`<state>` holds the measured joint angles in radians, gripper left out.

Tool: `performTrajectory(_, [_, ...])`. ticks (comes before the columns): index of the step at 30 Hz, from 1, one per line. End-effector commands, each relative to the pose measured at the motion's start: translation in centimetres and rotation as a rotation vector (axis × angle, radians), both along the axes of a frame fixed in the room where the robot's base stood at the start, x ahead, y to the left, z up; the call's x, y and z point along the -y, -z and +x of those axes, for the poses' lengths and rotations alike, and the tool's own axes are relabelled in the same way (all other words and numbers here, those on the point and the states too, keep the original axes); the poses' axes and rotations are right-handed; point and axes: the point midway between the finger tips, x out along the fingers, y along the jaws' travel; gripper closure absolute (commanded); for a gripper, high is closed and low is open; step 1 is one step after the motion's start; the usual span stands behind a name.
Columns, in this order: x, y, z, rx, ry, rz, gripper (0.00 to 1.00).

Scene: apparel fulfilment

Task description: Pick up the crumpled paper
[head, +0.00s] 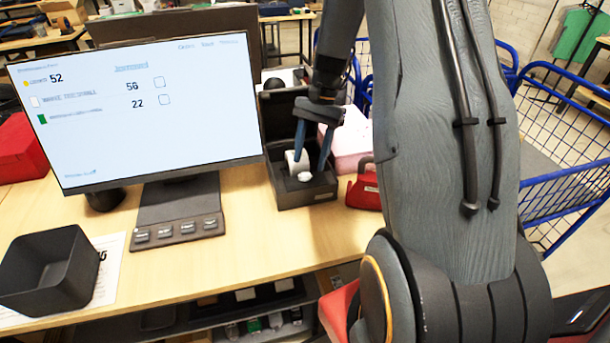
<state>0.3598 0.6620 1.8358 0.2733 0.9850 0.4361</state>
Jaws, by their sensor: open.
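The crumpled paper (305,177) is a small white lump on the floor of an open black box (308,196) on the table, right of the monitor. A larger white roll-like object (297,160) lies just behind it in the same box. My gripper (311,166) points down into the box, its two blue fingers apart, with nothing seen held between them. The fingertips are close to the white items; whether they touch either one I cannot tell.
A monitor (140,110) stands left of the box, with a row of buttons (180,230) before it. A red item (364,188) and a pink-white block (350,140) sit right of the box. An empty black bin (50,270) stands front left. A blue wire cart (565,195) is at right.

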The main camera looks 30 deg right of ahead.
Motion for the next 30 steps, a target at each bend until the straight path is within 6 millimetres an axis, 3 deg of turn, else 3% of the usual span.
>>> performTrajectory(7, [-1.2,2.9,-0.6,-0.003,-0.001,0.001,0.51])
performTrajectory(16, [-1.3,3.5,-0.6,-0.001,0.000,-0.001,0.51])
performTrajectory(17, [-1.3,3.5,-0.6,-0.001,0.000,-0.001,0.53])
performTrajectory(24, [-1.3,3.4,-0.6,0.000,0.000,0.000,0.93])
performTrajectory(30, [-1.3,3.4,-0.6,0.000,0.000,0.000,0.97])
